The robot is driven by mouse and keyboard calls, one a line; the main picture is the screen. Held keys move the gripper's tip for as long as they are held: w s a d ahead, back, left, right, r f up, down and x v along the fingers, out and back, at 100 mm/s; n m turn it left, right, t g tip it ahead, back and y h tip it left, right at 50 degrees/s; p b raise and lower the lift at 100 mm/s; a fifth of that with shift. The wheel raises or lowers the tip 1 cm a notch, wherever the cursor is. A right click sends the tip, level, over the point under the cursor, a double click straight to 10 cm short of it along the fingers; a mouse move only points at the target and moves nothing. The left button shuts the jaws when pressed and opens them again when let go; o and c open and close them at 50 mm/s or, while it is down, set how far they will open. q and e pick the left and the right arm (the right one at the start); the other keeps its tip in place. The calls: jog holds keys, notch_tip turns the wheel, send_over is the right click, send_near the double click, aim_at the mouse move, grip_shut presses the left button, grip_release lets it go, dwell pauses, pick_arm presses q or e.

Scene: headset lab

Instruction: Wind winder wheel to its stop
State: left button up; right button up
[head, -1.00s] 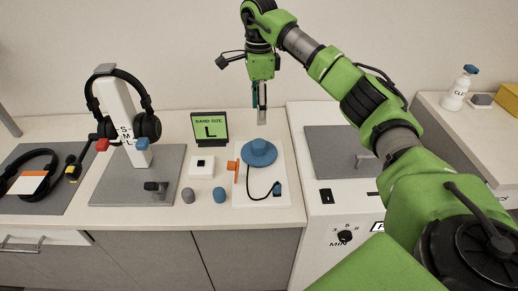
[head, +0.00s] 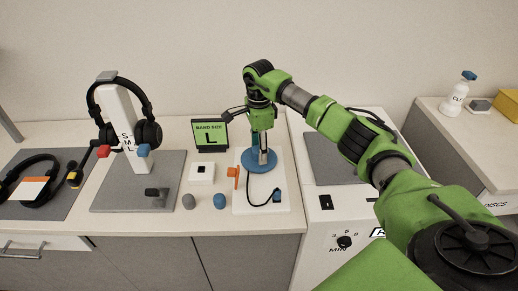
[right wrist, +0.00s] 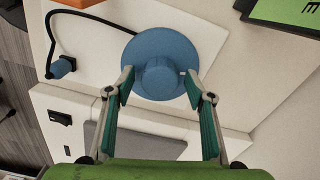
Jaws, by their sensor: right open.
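The winder wheel is a blue disc with a raised round hub, on a white base plate (head: 275,202) on the counter. In the head view the wheel (head: 248,163) is partly hidden by my right gripper (head: 263,162), which points down over it. In the right wrist view the wheel (right wrist: 160,65) lies between the two open fingers of my right gripper (right wrist: 160,90), with the hub between the fingertips. The fingers look apart from the hub. An orange tab (head: 234,174) stands at the plate's left edge. My left gripper is not in view.
A band size sign reading L (head: 210,134) stands behind left. A white box (head: 201,173) and two small knobs (head: 219,201) are left of the plate. A black cord runs to a blue plug (head: 277,195). Headphones hang on a white stand (head: 127,130) further left.

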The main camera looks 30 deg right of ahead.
jog(key=shift+f, duration=0.35)
jog(key=c, duration=1.1)
